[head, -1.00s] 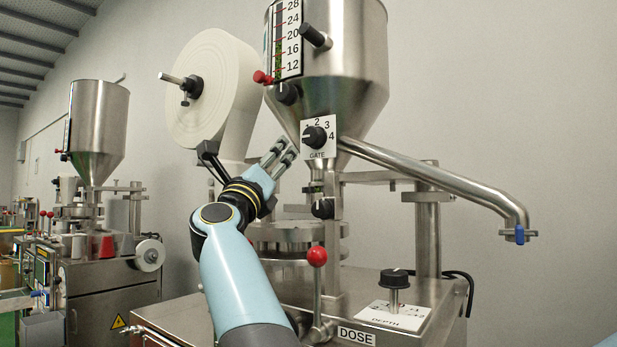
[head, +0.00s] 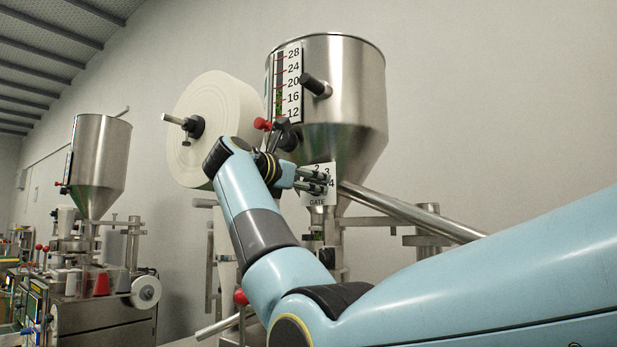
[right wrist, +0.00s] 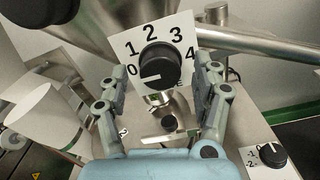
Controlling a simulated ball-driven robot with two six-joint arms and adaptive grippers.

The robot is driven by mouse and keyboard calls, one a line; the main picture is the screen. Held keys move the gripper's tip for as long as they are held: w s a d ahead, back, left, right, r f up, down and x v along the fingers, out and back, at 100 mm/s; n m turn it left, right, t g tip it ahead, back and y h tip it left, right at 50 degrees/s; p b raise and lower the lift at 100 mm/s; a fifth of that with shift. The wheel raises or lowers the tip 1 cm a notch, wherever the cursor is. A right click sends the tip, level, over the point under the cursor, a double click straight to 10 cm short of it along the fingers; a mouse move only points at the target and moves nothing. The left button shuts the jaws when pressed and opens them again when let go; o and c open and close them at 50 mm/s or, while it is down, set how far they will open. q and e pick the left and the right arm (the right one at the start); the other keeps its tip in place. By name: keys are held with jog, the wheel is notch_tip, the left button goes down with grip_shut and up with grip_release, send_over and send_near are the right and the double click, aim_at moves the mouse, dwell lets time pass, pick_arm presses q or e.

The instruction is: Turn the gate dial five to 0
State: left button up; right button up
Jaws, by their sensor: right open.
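The gate dial (right wrist: 160,62) is a round black knob on a white plate (right wrist: 183,22) numbered 0 to 4, seen large in the right wrist view. A white mark on the knob points left, close to the 0 and slightly below it. In the head view the plate (head: 317,203) shows its GATE label, while the knob is hidden behind my fingers. My right gripper (right wrist: 161,70) is open, one finger on each side of the dial; I cannot tell whether they touch it. It also shows in the head view (head: 318,181). My left gripper is out of view.
The steel hopper (head: 345,110) with a level scale rises above the plate. A slanted steel chute (head: 415,212) runs right from it. A white paper roll (head: 225,110) stands behind my wrist. A depth knob (right wrist: 271,154) is lower right in the wrist view.

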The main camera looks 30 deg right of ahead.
jog(key=shift+w+d, duration=0.25)
jog(key=shift+d, duration=0.3)
jog(key=shift+c, duration=0.2)
jog(key=c, duration=1.1)
jog(key=shift+c, duration=0.2)
